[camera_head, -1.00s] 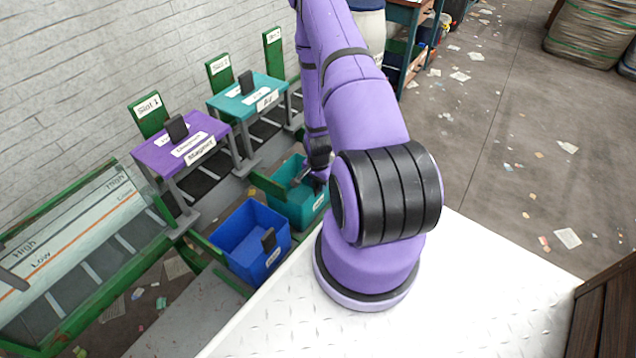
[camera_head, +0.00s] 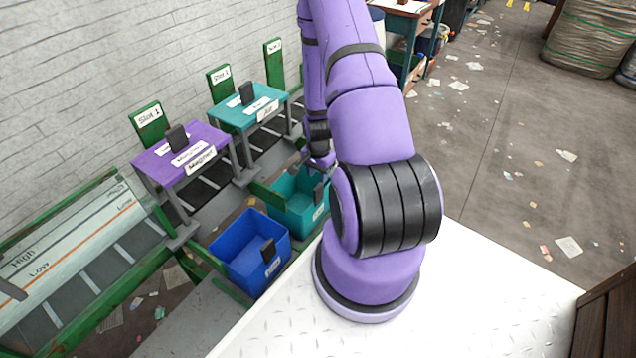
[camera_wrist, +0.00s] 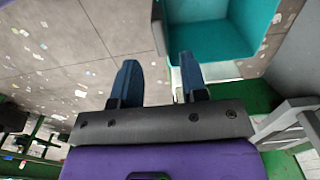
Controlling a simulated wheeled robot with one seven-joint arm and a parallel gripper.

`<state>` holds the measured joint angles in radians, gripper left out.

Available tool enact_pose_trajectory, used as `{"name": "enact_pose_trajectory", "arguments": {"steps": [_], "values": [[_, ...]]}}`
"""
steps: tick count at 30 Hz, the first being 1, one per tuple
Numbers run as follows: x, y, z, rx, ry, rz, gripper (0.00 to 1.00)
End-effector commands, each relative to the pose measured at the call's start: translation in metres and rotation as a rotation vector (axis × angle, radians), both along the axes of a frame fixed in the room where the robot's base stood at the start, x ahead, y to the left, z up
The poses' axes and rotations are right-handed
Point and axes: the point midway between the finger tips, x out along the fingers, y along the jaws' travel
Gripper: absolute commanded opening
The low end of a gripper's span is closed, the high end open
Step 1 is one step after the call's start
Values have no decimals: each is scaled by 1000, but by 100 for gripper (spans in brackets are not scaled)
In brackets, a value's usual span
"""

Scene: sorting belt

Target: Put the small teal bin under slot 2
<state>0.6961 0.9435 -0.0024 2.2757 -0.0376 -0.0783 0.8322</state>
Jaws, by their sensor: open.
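The small teal bin (camera_head: 292,214) stands beside the blue bin, in front of the teal-topped stand (camera_head: 240,115) by the green Slot 2 sign (camera_head: 220,76). A dark block shows on the bin's near side. In the wrist view the bin (camera_wrist: 205,42) is at the top, just beyond the fingertips, and looks empty. My gripper (camera_wrist: 158,75) is open, with floor showing between its fingers. In the head view my gripper (camera_head: 322,158) is at the bin's far right edge, partly hidden by my arm. I cannot tell whether it touches the bin.
The blue bin (camera_head: 236,252) stands to the left of the teal one. A purple-topped stand (camera_head: 165,165) is by the Slot 1 sign (camera_head: 150,116). Green rails and stand legs are close by. The floor at right is open, with scattered paper.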

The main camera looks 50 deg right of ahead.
Motion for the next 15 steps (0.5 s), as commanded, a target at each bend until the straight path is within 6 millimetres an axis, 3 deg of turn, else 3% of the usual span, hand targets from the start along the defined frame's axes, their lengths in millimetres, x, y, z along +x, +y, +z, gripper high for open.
{"name": "enact_pose_trajectory", "arguments": {"steps": [6, 15], "values": [[0, 0, 23, -1, -1, -1, 40], [2, 0, 33, -2, -2, 7, 40]]}}
